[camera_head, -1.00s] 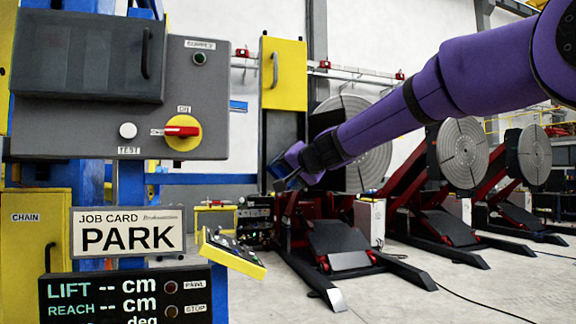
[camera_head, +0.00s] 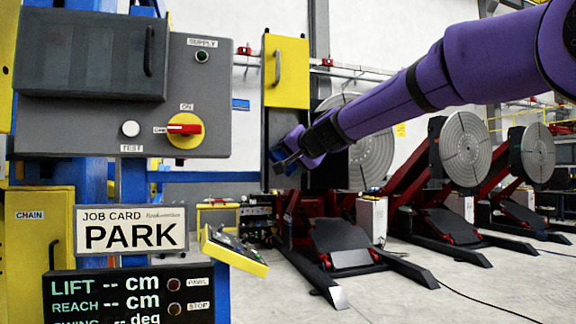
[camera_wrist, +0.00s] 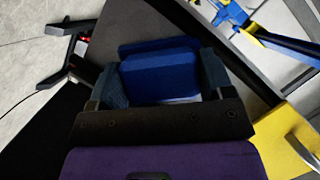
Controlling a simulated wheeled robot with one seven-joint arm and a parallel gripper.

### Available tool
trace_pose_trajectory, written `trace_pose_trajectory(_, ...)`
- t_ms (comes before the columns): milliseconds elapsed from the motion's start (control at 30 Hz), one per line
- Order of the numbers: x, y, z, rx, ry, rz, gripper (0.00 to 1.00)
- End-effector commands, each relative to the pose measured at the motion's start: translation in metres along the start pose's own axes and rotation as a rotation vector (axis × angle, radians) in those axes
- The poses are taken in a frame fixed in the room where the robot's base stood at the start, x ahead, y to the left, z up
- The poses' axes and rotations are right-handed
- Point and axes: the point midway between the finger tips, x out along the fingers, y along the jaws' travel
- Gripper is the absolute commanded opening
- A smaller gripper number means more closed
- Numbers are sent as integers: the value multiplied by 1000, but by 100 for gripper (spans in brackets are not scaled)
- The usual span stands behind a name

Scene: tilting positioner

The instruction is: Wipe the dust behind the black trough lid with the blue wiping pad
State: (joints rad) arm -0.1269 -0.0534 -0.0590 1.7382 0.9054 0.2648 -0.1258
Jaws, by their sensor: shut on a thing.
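My gripper (camera_head: 286,158) is at the dark upright panel (camera_head: 278,122) below a yellow door. In the wrist view my gripper (camera_wrist: 160,86) is shut on the blue wiping pad (camera_wrist: 160,72), with one finger at each side of it. In the wrist view a broad black surface (camera_wrist: 130,22) lies beyond the pad; whether the pad touches it cannot be told. I cannot tell for sure which dark panel is the black trough lid. No dust can be made out. The pad is not distinct in the head view.
The yellow door (camera_head: 285,72) has a handle, and a yellow panel (camera_wrist: 285,135) shows at right in the wrist view. A grey control box (camera_head: 215,105) with a red switch stands at left. Red positioners with round plates (camera_head: 463,148) stand at right. Pale floor is open there.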

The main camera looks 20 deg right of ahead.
Motion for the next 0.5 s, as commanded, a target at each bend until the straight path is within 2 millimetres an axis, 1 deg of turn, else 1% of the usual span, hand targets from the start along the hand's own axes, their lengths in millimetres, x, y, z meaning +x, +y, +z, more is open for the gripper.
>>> trace_pose_trajectory(167,-1,-4,-4,-1,1,-1,52)
trace_pose_trajectory(500,-6,-22,-21,-1,1,-2,52)
